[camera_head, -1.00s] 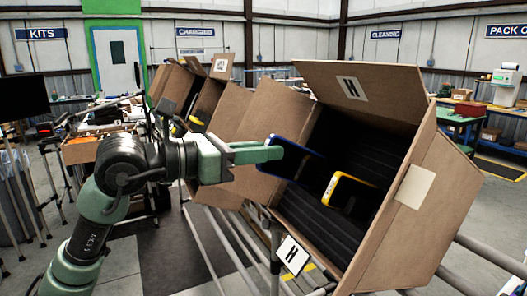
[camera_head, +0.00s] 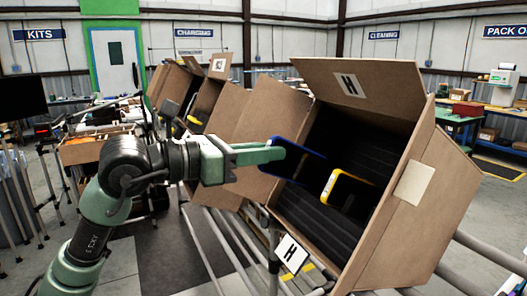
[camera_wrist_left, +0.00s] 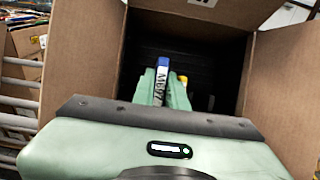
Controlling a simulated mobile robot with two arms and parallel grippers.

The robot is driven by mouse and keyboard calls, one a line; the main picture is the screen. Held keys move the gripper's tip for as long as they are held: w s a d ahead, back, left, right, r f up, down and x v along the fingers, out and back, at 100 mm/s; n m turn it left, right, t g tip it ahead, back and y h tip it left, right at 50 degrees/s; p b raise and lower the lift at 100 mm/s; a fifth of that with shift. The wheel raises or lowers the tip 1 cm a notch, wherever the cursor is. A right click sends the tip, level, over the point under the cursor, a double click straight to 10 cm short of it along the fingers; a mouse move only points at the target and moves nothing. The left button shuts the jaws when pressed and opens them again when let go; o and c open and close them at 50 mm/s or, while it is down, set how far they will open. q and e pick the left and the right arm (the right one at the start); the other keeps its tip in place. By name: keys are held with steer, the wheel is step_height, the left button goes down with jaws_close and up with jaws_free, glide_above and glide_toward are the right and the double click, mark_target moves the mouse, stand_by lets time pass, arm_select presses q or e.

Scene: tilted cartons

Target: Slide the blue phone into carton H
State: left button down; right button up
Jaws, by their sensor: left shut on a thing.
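Carton H (camera_head: 440,192) is a tilted brown box with a dark ribbed inside, its open side facing my left arm. An H label is on its raised flap and another H card is on the rack below. My left gripper (camera_head: 280,152) is shut on the blue phone (camera_head: 300,160), holding it at the carton's opening. In the left wrist view the phone's blue edge (camera_wrist_left: 163,65) shows between the fingers, pointing into the dark inside. A yellow-edged phone (camera_head: 347,189) stands inside the carton, to the right of the blue one. My right gripper is not in view.
More tilted cartons (camera_head: 208,100) stand in a row to the left, on a rack of metal rails (camera_head: 225,245). Carton H's side flap (camera_head: 268,125) stands open behind my left gripper. A green table (camera_head: 458,112) is at the back right.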

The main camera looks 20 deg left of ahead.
mark_target(289, 162)
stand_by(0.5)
arm_select(q)
steer(key=shift+w+d+f, duration=0.1)
steer(key=shift+w, duration=0.05)
steer(key=shift+w+d+f, duration=0.5)
steer(key=shift+w+d, duration=0.15)
steer(key=shift+w, duration=0.1)
steer(key=shift+w, duration=0.1)
stand_by(0.4)
steer(key=shift+w+d+f, duration=0.65)
steer(key=shift+w+d, duration=0.05)
steer(key=shift+w, duration=0.2)
steer(key=shift+d+f, duration=0.1)
steer(key=shift+f, duration=0.1)
stand_by(0.3)
steer(key=shift+w+d+f+b, duration=0.1)
steer(key=shift+w+f+b, duration=0.1)
steer(key=shift+f+b, duration=0.2)
steer(key=shift+w+d+f, duration=0.3)
steer(key=shift+w+d, duration=0.15)
steer(key=shift+w, duration=0.1)
stand_by(1.5)
